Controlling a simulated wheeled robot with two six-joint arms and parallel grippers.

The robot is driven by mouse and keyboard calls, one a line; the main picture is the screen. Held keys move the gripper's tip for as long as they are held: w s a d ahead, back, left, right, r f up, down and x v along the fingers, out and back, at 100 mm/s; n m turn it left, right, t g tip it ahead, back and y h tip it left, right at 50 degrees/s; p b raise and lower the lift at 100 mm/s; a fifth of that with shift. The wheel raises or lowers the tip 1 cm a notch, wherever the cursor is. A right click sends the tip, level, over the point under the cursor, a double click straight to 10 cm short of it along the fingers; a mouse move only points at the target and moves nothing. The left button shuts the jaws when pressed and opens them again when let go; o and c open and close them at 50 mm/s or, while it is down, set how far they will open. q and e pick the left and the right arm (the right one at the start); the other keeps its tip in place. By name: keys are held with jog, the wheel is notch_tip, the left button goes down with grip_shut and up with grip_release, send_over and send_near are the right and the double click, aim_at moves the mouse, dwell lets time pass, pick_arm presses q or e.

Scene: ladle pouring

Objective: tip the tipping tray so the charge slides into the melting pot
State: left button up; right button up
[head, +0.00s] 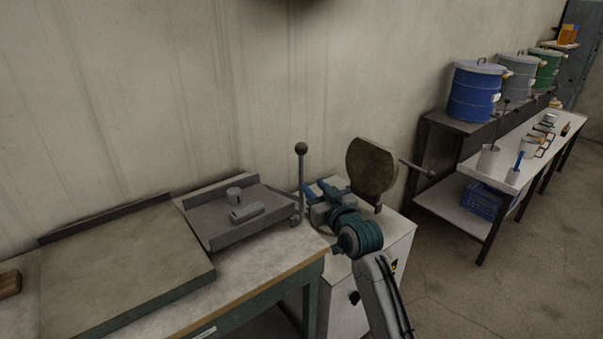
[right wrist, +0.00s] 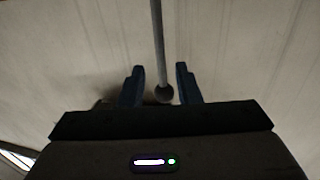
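The grey tipping tray (head: 218,236) lies about level on the bench. The charge, a short upright cylinder (head: 234,194) and a lying bar (head: 247,212), rests in it. A lever (head: 302,175) with a dark ball knob (head: 301,148) stands upright at the tray's right side. My right gripper (head: 316,190) is open, beside the lever and below knob height. In the right wrist view, the knob (right wrist: 164,93) appears between the spread fingers, with gaps on both sides; depth is unclear. A round lid (head: 372,168) stands raised over the white cabinet; the melting pot's opening is hidden behind my gripper. My left gripper is out of view.
A flat plate with a raised back edge (head: 120,265) covers the bench's left part. The lid's handle (head: 417,168) sticks out to the right. Blue (head: 475,92), grey and green drums stand on a shelf behind a table (head: 490,172) with tools. Open floor lies at right.

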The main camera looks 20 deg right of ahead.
aim_at(302, 175)
jog(key=w, duration=0.2)
jog(key=w+a+p, duration=0.1)
jog(key=w, duration=0.5)
jog(key=shift+w+a, duration=0.1)
jog(key=shift+a, duration=0.05)
jog(key=shift+f, duration=0.1)
grip_shut()
